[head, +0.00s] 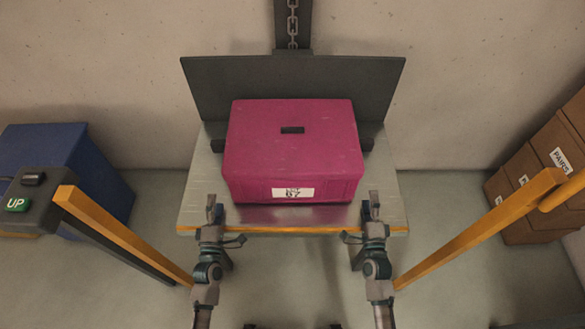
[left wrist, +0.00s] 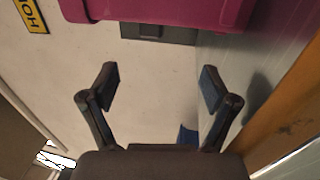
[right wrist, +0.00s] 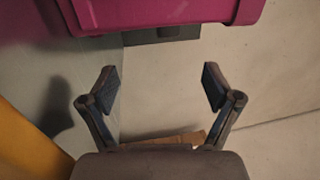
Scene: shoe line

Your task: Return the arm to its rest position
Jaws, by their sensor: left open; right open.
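My left gripper (head: 213,212) is at the front left corner of the metal platform, in front of the magenta box. In the left wrist view its two fingers (left wrist: 160,88) are spread with nothing between them. My right gripper (head: 372,208) is at the front right of the platform. In the right wrist view its fingers (right wrist: 159,88) are also spread and empty. The magenta box (head: 255,150) sits closed on the platform, with a slot in its top and a white label on its front. Both grippers look apart from the box.
The metal platform (head: 193,205) has a dark back plate (head: 210,85) and a hanging chain (head: 292,25). Orange rails (head: 120,232) (head: 480,228) flank both sides. A control box with a green UP button (head: 18,204) and a blue bin (head: 100,170) stand left. Brown cartons (head: 535,170) stand right.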

